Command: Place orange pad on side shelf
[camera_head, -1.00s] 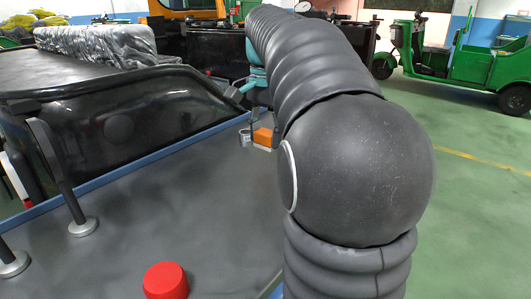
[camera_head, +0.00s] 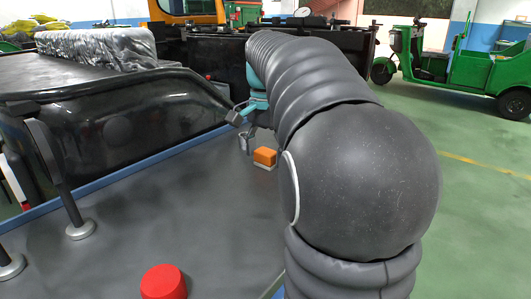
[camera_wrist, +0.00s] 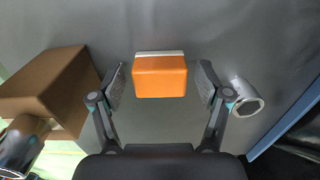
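The orange pad (camera_head: 265,156) is a small block with a pale base, on the dark grey surface beside my arm. In the wrist view, the orange pad (camera_wrist: 160,76) lies between the fingertips of my gripper (camera_wrist: 160,84). The fingers are open, with a gap on each side of the pad, so it is not gripped. In the head view, my arm hides most of my gripper. I cannot pick out the side shelf for certain.
In the wrist view, a metal cup (camera_wrist: 244,98) lies close beside the right finger, and a brown box (camera_wrist: 50,82) stands to the left. A red cylinder (camera_head: 163,282) stands on the grey surface in front. A black side panel (camera_head: 120,130) rises at the left.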

